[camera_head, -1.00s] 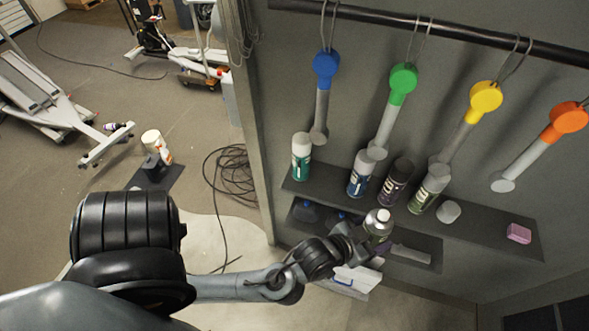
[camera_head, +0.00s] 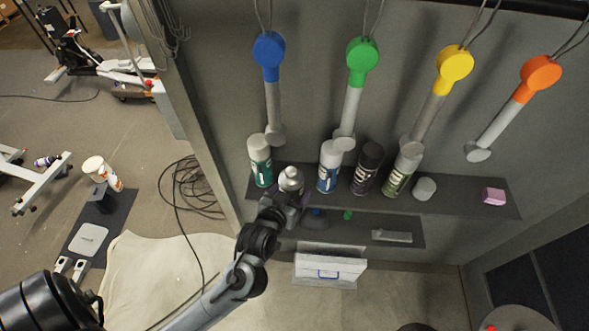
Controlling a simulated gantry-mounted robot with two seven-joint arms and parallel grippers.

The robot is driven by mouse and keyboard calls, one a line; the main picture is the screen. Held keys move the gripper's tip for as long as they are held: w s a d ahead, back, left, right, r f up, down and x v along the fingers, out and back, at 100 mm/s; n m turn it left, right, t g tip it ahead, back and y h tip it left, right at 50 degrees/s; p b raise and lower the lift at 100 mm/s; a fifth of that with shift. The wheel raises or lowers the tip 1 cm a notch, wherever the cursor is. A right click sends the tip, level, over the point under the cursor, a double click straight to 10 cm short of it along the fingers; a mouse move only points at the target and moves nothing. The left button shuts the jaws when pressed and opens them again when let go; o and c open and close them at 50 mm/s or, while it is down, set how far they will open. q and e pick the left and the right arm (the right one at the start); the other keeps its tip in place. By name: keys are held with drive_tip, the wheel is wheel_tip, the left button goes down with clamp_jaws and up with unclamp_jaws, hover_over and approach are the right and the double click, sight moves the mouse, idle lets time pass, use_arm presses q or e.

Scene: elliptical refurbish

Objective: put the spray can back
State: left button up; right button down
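The spray can (camera_head: 290,179), with a silver domed top, is at my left gripper (camera_head: 287,200). The gripper appears shut on it, though the fingers and most of the can's body are hidden. The can is at the front of the upper shelf (camera_head: 455,201), in the gap between a teal-labelled can (camera_head: 260,160) and a blue-labelled can (camera_head: 328,167). It is upright or nearly so. I cannot tell whether its base touches the shelf. My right gripper is not in view.
A dark-capped can (camera_head: 366,170), a green-labelled can (camera_head: 403,172), a white cap (camera_head: 424,189) and a pink block (camera_head: 493,196) stand farther right on the shelf. Coloured-handled tools hang above. A lower shelf (camera_head: 345,230) and a white drawer box (camera_head: 328,270) are below.

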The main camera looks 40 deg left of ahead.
use_arm(q)
drive_tip(key=w+a+p, duration=0.2)
drive_tip(key=w+a, duration=0.5)
drive_tip(key=w, duration=0.3)
wheel_tip(320, 180, down, 6)
drive_tip(key=shift+w+a+f+p, duration=0.1)
drive_tip(key=shift+w+a+p, duration=0.05)
drive_tip(key=shift+p, duration=0.35)
drive_tip(key=shift+w+f, duration=0.1)
drive_tip(key=shift+f, duration=0.05)
drive_tip(key=shift+a+f, duration=0.1)
drive_tip(key=shift+f, duration=0.1)
drive_tip(key=shift+f, duration=0.1)
drive_tip(key=o, duration=1.2)
drive_tip(key=shift+f, duration=0.1)
drive_tip(key=shift+c, duration=0.2)
